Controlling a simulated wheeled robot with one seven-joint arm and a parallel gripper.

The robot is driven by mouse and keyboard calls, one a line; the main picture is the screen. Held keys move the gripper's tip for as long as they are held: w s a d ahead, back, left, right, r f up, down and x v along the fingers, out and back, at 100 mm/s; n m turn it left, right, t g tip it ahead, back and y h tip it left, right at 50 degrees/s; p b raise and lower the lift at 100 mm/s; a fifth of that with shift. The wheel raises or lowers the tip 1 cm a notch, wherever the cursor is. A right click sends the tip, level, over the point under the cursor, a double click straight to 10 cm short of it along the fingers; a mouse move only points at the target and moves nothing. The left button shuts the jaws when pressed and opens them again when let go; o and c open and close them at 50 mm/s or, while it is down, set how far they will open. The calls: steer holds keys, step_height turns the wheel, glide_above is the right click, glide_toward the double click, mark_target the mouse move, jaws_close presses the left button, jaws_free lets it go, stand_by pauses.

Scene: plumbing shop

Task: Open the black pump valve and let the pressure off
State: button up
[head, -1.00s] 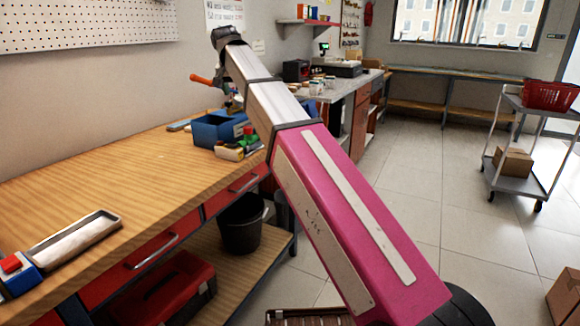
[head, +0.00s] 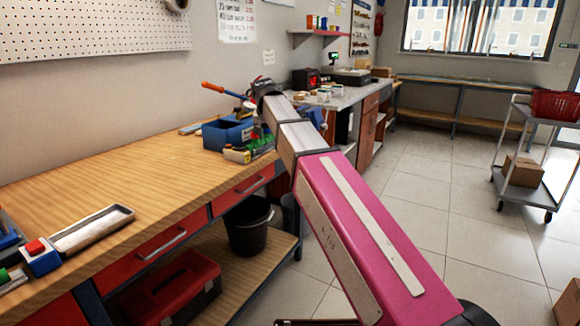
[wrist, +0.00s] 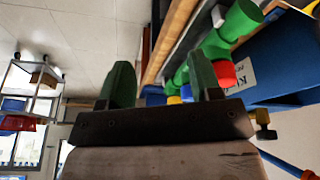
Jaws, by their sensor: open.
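A blue open-topped box (head: 228,132) stands on the bench, with an orange-handled lever (head: 212,87) rising behind it. In the wrist view, I see the blue box wall with a white label (wrist: 245,73) and a small brass-coloured fitting (wrist: 264,127) at the right. I cannot make out a black valve for certain. My gripper (wrist: 160,84) is open, its two green fingers apart and nothing held between them. In the head view my arm hides the gripper at the bench's far end, near the box.
Green fittings (wrist: 225,35) with a red part (wrist: 224,73) lie close beyond one finger. A metal tray (head: 92,230) lies on the wooden bench (head: 120,180), whose middle is clear. A black bucket (head: 248,226) stands below. A cart (head: 524,195) is at the right.

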steer(key=s+d+f, duration=0.1)
steer(key=d+f, duration=0.6)
steer(key=f, duration=0.4)
steer(key=shift+s+f+g, duration=0.3)
steer(key=shift+s+g, duration=0.1)
steer(key=shift+d, duration=0.1)
steer(key=s+d+f+g, duration=0.1)
steer(key=s+d+f, duration=0.5)
steer(key=f, duration=0.3)
steer(key=s+d+f, duration=0.7)
steer(key=f, duration=0.3)
steer(key=s+d+f+n+g, duration=0.1)
steer(key=s+d+f, duration=0.6)
steer(key=f, duration=0.3)
steer(key=shift+s+f+g+y, duration=0.15)
steer(key=shift+g+y, duration=0.15)
steer(key=shift+y, duration=0.1)
steer(key=shift+a, duration=0.1)
steer(key=shift+c, duration=0.3)
